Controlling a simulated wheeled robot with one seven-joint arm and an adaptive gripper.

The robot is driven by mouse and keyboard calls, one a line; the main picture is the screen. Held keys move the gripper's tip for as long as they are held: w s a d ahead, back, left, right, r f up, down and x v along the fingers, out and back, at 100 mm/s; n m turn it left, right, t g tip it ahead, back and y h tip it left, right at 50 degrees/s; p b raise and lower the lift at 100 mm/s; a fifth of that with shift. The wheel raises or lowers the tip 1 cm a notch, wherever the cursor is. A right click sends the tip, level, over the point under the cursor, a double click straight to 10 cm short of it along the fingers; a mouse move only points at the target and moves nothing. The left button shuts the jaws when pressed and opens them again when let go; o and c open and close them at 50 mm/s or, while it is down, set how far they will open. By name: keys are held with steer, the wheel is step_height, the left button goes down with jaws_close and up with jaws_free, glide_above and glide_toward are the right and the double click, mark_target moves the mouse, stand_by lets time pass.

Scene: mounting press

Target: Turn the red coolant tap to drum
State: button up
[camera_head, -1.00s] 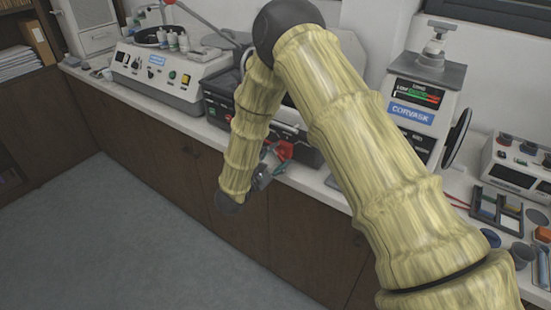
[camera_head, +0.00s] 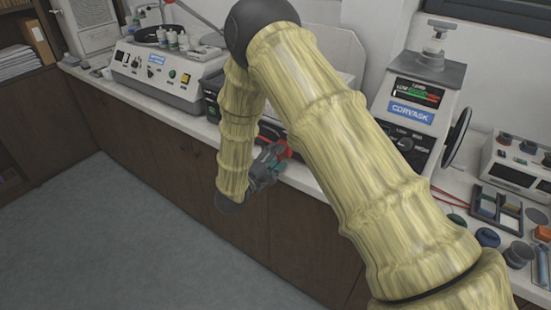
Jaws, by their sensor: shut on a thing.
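The red tap (camera_head: 283,147) shows as a small patch of red at the front edge of the bench, in the middle of the head view. My gripper (camera_head: 270,162) is at the tap, with its fingers shut on the red part. The gripper body and my arm hide much of the tap, so its exact angle and any markings for drum cannot be read. The dark machine (camera_head: 212,107) behind the tap is mostly covered by my arm.
A grey polishing machine (camera_head: 160,75) with bottles stands on the bench to the left. A tester labelled CORVASK (camera_head: 411,113) with a black handwheel stands to the right. A sectioned tray (camera_head: 497,207) and small cups lie at the far right. The floor in front is clear.

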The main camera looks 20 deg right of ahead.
steer(key=shift+f+m, duration=0.1)
steer(key=shift+m, duration=0.4)
steer(key=o, duration=0.7)
steer(key=shift+o, duration=0.2)
steer(key=shift+s, duration=0.1)
steer(key=v, duration=1.2)
